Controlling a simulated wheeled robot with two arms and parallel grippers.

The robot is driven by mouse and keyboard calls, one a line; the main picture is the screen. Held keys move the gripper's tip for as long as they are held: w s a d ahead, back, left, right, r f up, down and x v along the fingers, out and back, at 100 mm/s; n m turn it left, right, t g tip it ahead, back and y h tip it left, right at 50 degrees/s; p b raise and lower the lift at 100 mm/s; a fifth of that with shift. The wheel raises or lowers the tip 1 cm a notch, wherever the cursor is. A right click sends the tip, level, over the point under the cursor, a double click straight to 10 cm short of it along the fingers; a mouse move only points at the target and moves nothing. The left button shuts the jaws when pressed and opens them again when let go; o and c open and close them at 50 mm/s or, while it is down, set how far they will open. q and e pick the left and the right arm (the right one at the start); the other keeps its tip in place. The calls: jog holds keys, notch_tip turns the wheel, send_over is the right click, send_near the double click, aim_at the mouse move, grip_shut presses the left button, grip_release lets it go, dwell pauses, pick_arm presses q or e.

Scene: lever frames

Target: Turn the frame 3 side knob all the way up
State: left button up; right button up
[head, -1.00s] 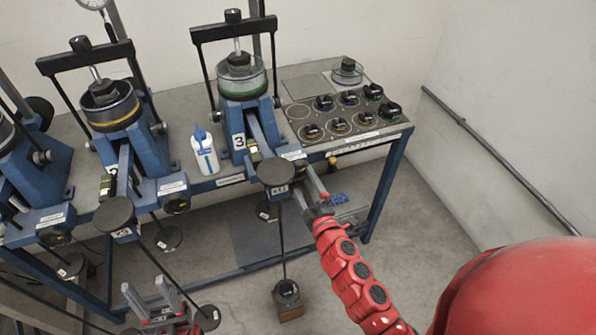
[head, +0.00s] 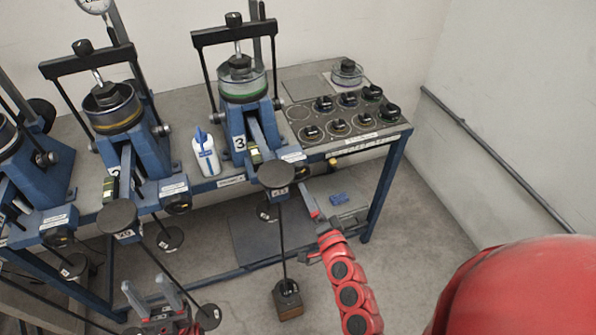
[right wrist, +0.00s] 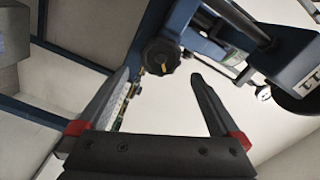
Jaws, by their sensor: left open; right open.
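Frame 3 (head: 243,122) is a blue lever stand with a "3" label, at the table's right part in the head view. Its side knob (head: 302,169) is black and sits on the stand's right side, by a white label. In the right wrist view the knob (right wrist: 160,57) shows a yellow mark and lies ahead of the gap between the fingertips. My right gripper (head: 306,197) is open and empty, just below the knob in the head view; its fingers (right wrist: 160,76) look apart from the knob. My left gripper (head: 148,286) is open and empty at the bottom left.
A round black weight plate (head: 276,174) on a hanging rod stands close left of my right gripper. A white bottle (head: 206,155) is left of frame 3. A panel with several black knobs (head: 338,126) lies to the right. Frame 2 (head: 120,130) is further left.

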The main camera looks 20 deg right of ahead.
aim_at(299, 176)
jog(key=w, duration=0.5)
jog(key=w+p, duration=0.1)
jog(key=w, duration=0.4)
jog(key=shift+a+r, duration=0.1)
jog(key=shift+a, duration=0.1)
jog(key=shift+s, duration=0.1)
jog(key=shift+c, duration=1.1)
grip_shut()
